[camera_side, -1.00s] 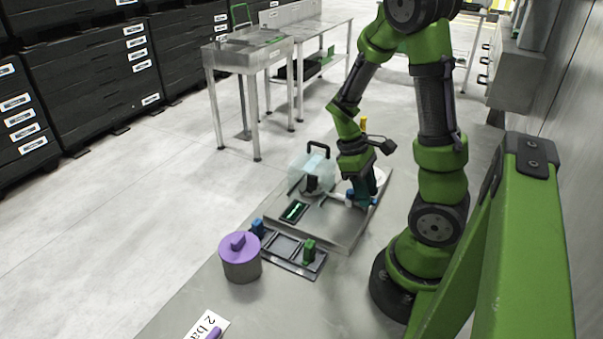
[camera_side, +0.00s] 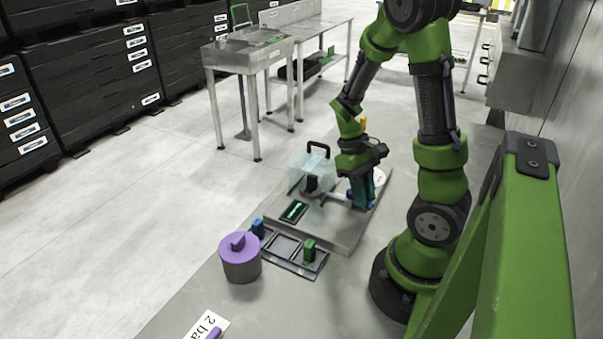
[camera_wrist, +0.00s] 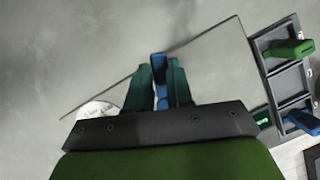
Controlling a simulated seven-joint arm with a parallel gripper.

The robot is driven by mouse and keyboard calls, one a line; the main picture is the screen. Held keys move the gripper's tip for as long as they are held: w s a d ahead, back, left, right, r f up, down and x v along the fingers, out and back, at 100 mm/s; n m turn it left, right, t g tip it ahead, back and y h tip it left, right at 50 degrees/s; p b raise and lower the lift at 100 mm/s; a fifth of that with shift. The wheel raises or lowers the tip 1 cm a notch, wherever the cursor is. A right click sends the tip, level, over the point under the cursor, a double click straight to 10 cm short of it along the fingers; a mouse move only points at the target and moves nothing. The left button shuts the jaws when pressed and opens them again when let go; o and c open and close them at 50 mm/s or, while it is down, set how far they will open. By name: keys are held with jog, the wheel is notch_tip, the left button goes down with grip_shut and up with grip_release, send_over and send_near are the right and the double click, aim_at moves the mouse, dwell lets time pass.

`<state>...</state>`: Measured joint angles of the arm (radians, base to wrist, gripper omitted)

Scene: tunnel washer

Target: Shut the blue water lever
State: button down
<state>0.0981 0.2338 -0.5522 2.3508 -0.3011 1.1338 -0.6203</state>
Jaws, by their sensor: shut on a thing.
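The blue water lever (camera_wrist: 158,62) stands between the two dark green fingers of my gripper (camera_wrist: 160,78) in the wrist view. The fingers are shut on it, and its blue tip sticks out past them. In the side view my gripper (camera_side: 362,187) points down at the right end of the grey metal plate (camera_side: 330,232). Blue parts (camera_side: 370,204) show around the fingertips there, but the lever's foot is mostly hidden by the fingers.
A clear tank with a black handle (camera_side: 318,148) stands left of my gripper. In front are a black frame (camera_side: 300,268) with a green handle (camera_side: 309,251) and blue handle (camera_side: 258,227), and a grey pot with a purple lid (camera_side: 238,246).

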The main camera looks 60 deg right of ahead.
jog(key=m, duration=0.2)
jog(key=a+m+t+y, duration=0.1)
jog(key=m, duration=0.1)
jog(key=shift+w, duration=0.3)
jog(key=m, duration=0.1)
jog(key=w+m+t+y, duration=0.1)
jog(key=m, duration=0.1)
jog(key=shift+a, duration=0.35)
jog(key=m, duration=0.2)
jog(key=w+m+t, duration=0.1)
jog(key=m, duration=0.1)
jog(key=shift+a+y, duration=0.2)
jog(key=shift+y, duration=0.1)
jog(key=shift+w+m+t, duration=0.2)
jog(key=shift+m+t, duration=0.15)
jog(key=shift+m, duration=0.35)
jog(key=shift+w+m+t, duration=0.2)
jog(key=shift+m+t, duration=0.15)
jog(key=shift+m, duration=0.35)
jog(key=c, duration=1)
grip_release()
jog(key=shift+a, duration=0.1)
jog(key=shift+r, duration=0.15)
jog(key=v, duration=1.6)
jog(key=shift+d+r, duration=0.25)
jog(key=shift+d, duration=0.15)
